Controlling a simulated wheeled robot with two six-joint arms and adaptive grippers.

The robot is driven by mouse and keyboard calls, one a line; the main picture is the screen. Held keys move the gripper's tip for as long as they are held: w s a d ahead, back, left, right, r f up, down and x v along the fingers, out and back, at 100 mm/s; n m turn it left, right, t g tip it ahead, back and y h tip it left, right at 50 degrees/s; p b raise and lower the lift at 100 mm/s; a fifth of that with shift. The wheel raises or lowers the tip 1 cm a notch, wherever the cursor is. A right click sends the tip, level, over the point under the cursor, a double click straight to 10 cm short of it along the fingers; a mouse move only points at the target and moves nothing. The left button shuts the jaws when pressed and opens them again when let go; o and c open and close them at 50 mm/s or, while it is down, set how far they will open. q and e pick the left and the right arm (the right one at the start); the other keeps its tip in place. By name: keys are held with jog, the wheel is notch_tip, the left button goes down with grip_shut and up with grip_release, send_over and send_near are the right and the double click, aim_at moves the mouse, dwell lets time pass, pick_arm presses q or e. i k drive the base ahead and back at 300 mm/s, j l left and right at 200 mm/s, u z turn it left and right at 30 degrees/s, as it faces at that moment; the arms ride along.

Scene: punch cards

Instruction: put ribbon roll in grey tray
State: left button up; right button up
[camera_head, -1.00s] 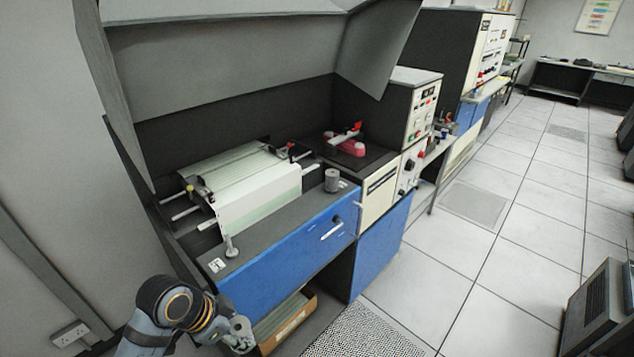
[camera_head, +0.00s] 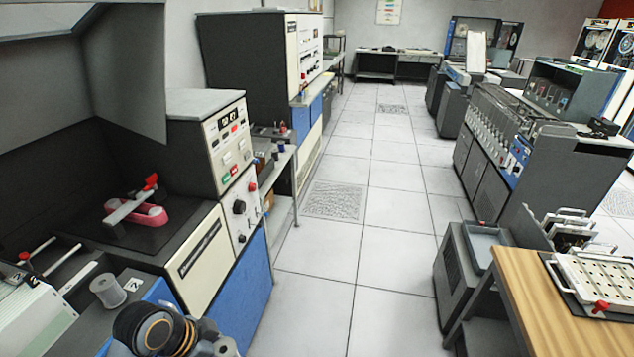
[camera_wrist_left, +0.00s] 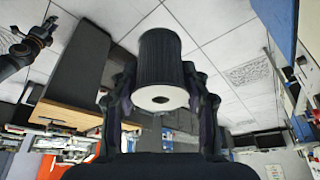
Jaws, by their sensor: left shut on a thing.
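My left gripper (camera_wrist_left: 160,100) is shut on the ribbon roll (camera_wrist_left: 162,48), a dark ribbed cylinder with a pale end face and a small hole. The fingers stand on both sides of it. The grey tray (camera_head: 480,262) is shallow and sits on a dark grey cabinet at right, well away from the gripper. A dark jointed shape at the left of the wrist view may be my right gripper (camera_wrist_left: 40,35); its jaws are unclear.
Another grey spool (camera_head: 108,291) stands on the machine ledge at left. A wooden table (camera_head: 535,300) with a perforated plate (camera_head: 598,283) is beside the tray. Open tiled floor (camera_head: 345,250) lies between the machines and the table.

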aim_at(255, 149)
jog(key=i+l+z, duration=0.1)
jog(key=i+z, duration=0.35)
jog(key=i, duration=2.15)
jog(key=i+u, duration=0.3)
jog(key=i, duration=0.25)
jog(key=i+l+u, duration=0.1)
jog(key=i+u, duration=0.25)
jog(key=i, duration=0.2)
jog(key=i+l+u, duration=0.3)
jog(key=i, duration=0.25)
jog(key=i+l+u, duration=0.3)
jog(key=i, duration=0.2)
jog(key=i+l+u, duration=0.15)
jog(key=i+u, duration=0.2)
jog(key=i+l+u, duration=0.2)
jog(key=u, duration=0.15)
jog(key=i, duration=0.1)
